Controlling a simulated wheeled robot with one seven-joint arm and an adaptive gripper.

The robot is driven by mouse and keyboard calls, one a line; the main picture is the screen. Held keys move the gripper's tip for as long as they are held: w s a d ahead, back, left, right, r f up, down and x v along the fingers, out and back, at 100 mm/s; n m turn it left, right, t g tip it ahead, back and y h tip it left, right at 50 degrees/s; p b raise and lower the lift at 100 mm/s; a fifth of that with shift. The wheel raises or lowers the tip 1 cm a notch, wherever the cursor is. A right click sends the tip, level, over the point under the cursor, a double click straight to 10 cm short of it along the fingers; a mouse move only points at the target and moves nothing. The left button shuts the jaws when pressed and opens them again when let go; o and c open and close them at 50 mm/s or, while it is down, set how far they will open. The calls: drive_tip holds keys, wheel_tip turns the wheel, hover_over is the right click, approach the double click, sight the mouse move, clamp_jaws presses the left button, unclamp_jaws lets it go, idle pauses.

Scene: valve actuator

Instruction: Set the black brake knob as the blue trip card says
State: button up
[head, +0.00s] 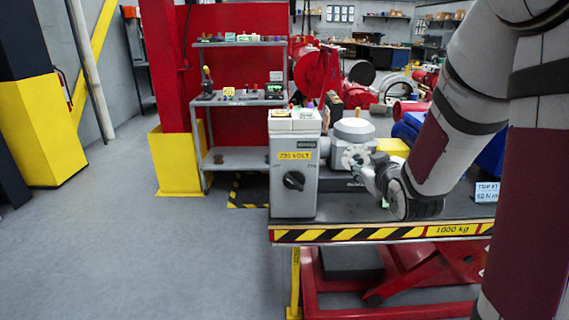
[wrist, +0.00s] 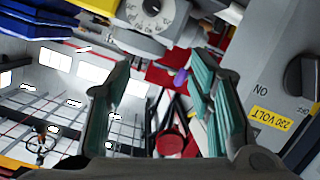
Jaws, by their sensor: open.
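A black knob (head: 293,180) is on the front of a grey box (head: 281,204) with a yellow 230 VOLT label. The knob is at the right edge in the wrist view (wrist: 302,80); its exact setting cannot be told. A grey actuator with a round dial (head: 355,156) stands just right of the box; the dial is at the top of the wrist view (wrist: 152,10). The pale blue trip card (head: 486,192) at the right reads "TRIP AT", then what looks like 60 N m. My gripper (head: 366,174) is open and empty in front of the actuator, right of the knob, its fingers apart (wrist: 160,66).
The box and actuator stand on a lift table with a striped front edge (head: 345,234). A yellow block (head: 393,147) is behind the actuator. A grey shelf (head: 240,100) with small items stands behind left. The floor at left is clear.

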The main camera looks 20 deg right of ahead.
sight(359, 162)
drive_tip(key=w+d+f+n+t+b, duration=0.25)
drive_tip(key=d+f+b, duration=0.2)
drive_tip(key=f, duration=0.45)
drive_tip(key=shift+m+t+h, duration=0.25)
drive_tip(key=shift+m+h, duration=0.05)
drive_tip(key=shift+m, duration=0.05)
drive_tip(key=x, duration=1.3)
drive_tip(key=shift+w+r, duration=0.1)
drive_tip(key=shift+w, duration=0.25)
clamp_jaws()
